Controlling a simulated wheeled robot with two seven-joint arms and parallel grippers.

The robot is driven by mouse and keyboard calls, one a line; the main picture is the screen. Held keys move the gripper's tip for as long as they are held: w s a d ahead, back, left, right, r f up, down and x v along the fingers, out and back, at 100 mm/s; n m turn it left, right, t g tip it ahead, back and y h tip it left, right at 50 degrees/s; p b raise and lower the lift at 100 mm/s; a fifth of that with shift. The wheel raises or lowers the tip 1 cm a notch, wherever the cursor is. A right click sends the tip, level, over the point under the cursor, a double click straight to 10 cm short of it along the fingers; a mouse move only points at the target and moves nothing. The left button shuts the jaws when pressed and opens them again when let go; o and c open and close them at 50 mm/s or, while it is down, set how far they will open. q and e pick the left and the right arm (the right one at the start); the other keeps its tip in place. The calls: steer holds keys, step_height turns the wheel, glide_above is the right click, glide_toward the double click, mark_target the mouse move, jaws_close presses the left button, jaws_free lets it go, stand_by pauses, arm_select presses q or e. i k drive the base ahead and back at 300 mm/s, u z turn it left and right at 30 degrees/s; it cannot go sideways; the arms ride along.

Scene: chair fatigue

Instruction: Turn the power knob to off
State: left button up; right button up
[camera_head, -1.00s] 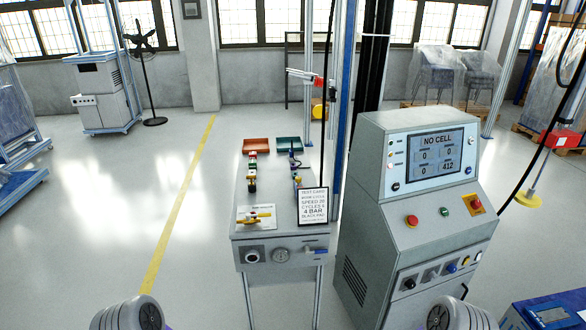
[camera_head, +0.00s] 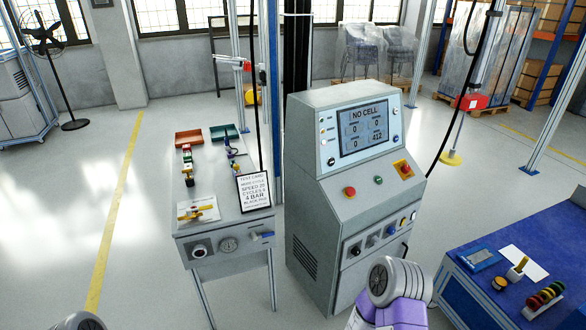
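A grey control cabinet (camera_head: 333,180) stands in the middle, with a lit screen (camera_head: 363,128) reading "NO CELL". On its sloped panel are a red knob on a yellow plate (camera_head: 403,169), a green button (camera_head: 378,180) and a red mushroom button (camera_head: 350,191). A black knob (camera_head: 355,250) sits on the lower front panel, beside a few switches. No label picks out the power knob, and knob positions are too small to read. Only parts of my arms show at the bottom edge. Neither gripper is in view.
A grey bench (camera_head: 225,225) with a test card (camera_head: 254,190) and red and green trays stands left of the cabinet. A blue-topped table (camera_head: 480,285) with small items is at the right. Open floor (camera_head: 60,190) lies left. A cable hangs right of the cabinet.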

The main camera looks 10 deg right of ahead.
mark_target(405, 168)
steer(key=z, duration=0.75)
steer(key=k, duration=1.35)
steer(key=z, duration=0.75)
steer(key=i, duration=1.2)
steer(key=z, duration=0.45)
steer(key=i, duration=1.35)
steer(key=u, duration=0.9)
